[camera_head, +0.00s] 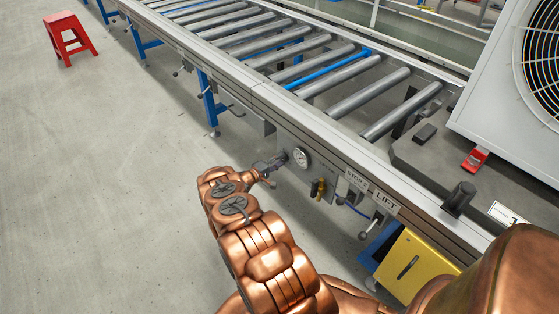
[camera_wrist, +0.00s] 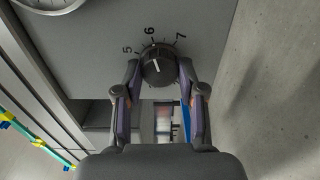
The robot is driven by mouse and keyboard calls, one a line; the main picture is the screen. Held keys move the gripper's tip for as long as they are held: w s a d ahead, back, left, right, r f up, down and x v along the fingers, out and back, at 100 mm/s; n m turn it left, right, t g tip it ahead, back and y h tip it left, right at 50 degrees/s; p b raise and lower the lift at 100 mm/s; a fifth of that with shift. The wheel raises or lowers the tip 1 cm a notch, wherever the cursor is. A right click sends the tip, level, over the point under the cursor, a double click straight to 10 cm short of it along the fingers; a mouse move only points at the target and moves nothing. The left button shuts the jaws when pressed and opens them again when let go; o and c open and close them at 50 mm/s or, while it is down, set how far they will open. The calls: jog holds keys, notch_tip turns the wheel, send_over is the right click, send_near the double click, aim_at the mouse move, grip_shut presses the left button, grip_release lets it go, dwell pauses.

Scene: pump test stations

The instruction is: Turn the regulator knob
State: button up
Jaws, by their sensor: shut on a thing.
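The regulator knob (camera_wrist: 157,66) is round and dark with a white pointer line, set on a grey panel (camera_wrist: 85,62). In the wrist view the numbers 5, 6 and 7 stand around it, and the pointer is near the 6. My gripper (camera_wrist: 158,75) is shut on the knob, one finger on each side of it. In the head view my gripper (camera_head: 268,166) reaches the panel at the side of the conveyor, left of the gauge (camera_head: 301,157). The knob is hidden there behind the gripper.
The roller conveyor (camera_head: 330,85) runs along above the panel. Labels STOP 2 (camera_head: 356,180) and LIFT (camera_head: 386,203) and small levers sit right of the gauge. A yellow box (camera_head: 415,270) stands below. A red stool (camera_head: 69,38) is far left; the floor between is clear.

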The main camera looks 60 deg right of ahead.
jog(key=shift+s, duration=0.15)
dwell(0.3)
jog(key=o, duration=1.1)
jog(key=shift+o, duration=0.2)
jog(key=v, duration=1.2)
